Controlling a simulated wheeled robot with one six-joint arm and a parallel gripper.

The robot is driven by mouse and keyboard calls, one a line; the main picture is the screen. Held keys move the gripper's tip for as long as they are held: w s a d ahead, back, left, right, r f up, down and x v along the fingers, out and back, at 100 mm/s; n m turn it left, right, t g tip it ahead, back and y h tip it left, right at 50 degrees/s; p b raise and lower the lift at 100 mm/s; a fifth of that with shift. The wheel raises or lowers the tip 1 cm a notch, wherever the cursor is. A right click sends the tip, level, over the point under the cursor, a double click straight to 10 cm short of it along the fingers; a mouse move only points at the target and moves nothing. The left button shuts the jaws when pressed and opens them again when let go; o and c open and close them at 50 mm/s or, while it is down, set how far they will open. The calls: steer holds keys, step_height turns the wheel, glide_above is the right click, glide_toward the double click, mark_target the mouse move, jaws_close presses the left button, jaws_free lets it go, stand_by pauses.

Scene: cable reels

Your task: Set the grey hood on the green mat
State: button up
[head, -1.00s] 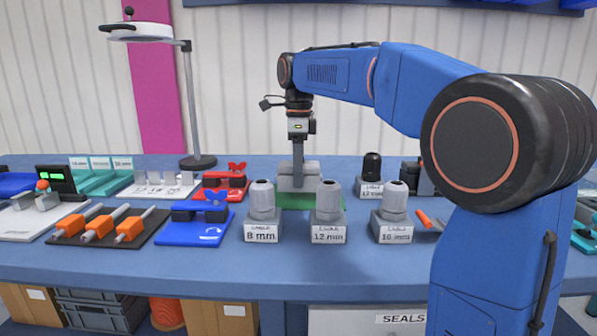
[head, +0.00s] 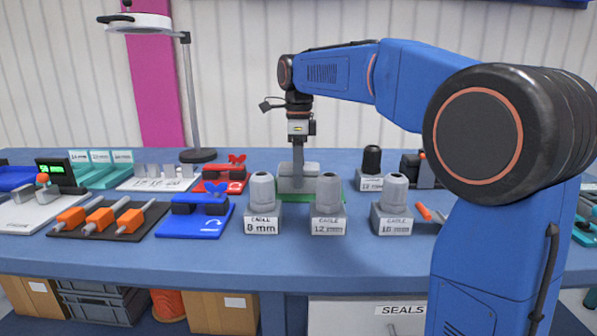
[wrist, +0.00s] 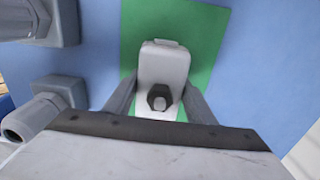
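The grey hood (head: 312,184) stands on the green mat (head: 335,197) in the middle of the bench, behind the row of cable holders. The wrist view shows the hood (wrist: 165,62) from above, with the green mat (wrist: 208,35) around it; its dark hexagonal fitting points toward the camera. My gripper (head: 298,165) points straight down over the hood. In the wrist view its two fingers (wrist: 162,88) lie against both sides of the hood, with no clear gap. The hood's underside is hidden, so I cannot see whether it fully rests on the mat.
Grey cable holders marked 8 mm (head: 263,205), 12 mm (head: 328,205) and 16 mm (head: 394,206) stand in front of the mat. A red fixture (head: 222,180) and a blue fixture (head: 197,222) are to the left. A black-topped holder (head: 371,168) stands to the right.

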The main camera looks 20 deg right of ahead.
steer(key=o, duration=0.4)
steer(key=shift+r, duration=0.1)
step_height(320, 180, up, 17)
stand_by(0.5)
steer(key=shift+r, duration=0.1)
